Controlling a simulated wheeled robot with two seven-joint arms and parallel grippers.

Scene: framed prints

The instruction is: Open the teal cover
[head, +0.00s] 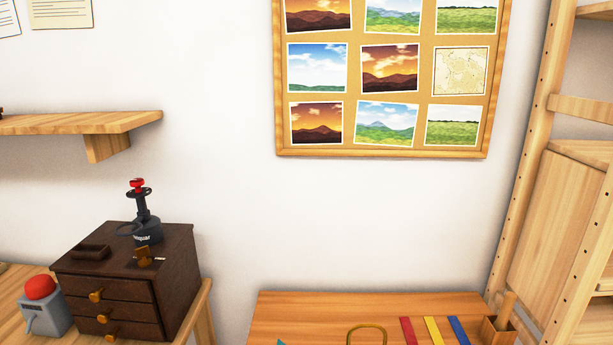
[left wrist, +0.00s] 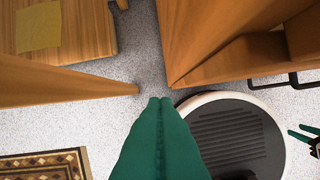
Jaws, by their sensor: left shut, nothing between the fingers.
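No teal cover can be made out for sure in either view. A small teal bit (head: 282,342) shows at the bottom edge of the head view, at the front of the wooden table; it is too cut off to tell what it is. My left gripper (left wrist: 160,101) has green fingers pressed together in the left wrist view, with nothing between them, above the floor. My right gripper (left wrist: 297,132) shows small at the right edge of that view, its two green fingers apart and empty. Neither gripper is clearly seen in the head view.
A wooden table (head: 290,310) bears a brass-coloured handle or loop (head: 367,328), coloured strips (head: 434,330) and a small wooden box (head: 499,330). A dark drawer cabinet (head: 180,270) and a red-button box (head: 45,310) stand left. Wooden furniture (left wrist: 230,45) borders the left gripper; a patterned rug (left wrist: 45,166) lies below.

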